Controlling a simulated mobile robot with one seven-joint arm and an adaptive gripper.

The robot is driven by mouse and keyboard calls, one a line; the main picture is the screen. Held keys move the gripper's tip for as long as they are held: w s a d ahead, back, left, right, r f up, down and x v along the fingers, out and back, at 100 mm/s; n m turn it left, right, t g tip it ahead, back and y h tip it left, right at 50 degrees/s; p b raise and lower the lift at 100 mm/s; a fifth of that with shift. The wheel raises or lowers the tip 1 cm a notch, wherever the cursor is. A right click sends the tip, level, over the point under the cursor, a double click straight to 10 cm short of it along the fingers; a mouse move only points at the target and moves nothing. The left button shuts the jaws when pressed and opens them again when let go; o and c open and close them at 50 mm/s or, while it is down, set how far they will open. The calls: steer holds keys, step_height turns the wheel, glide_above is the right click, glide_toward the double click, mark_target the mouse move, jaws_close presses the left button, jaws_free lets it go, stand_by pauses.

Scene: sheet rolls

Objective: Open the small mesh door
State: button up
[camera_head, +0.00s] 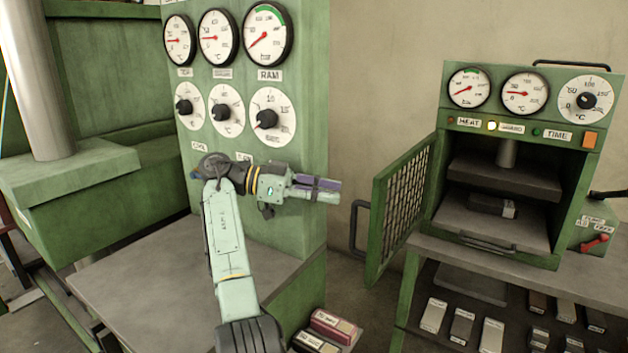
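The small mesh door (405,203) is a green frame with a dark mesh panel. It is hinged on the left side of the small green press (519,135) and stands swung wide open toward the left. The chamber behind it is exposed, with an upper plate (503,177) and a lower plate (480,222). My gripper (338,190) is left of the door, pointing right, and apart from it. Its fingers look close together and nothing shows between them, but their exact opening is too small to tell.
A dark block with a pale end (492,206) lies on the lower plate. A large green press panel (255,130) with gauges stands behind my arm. A grey table (180,280) is below it. Labelled blocks (434,315) lie on the shelf under the small press. Boxes (332,326) sit low in front.

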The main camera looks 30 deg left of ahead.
steer(key=shift+w+a+r+p, duration=0.1)
steer(key=shift+a+r+p, duration=0.1)
steer(key=shift+a+p, duration=0.3)
steer(key=shift+w+a+r+p, duration=0.15)
steer(key=shift+a+p, duration=0.1)
steer(key=shift+a, duration=0.4)
steer(key=shift+a+f, duration=0.25)
steer(key=shift+a, duration=0.45)
steer(key=shift+c, duration=1.2)
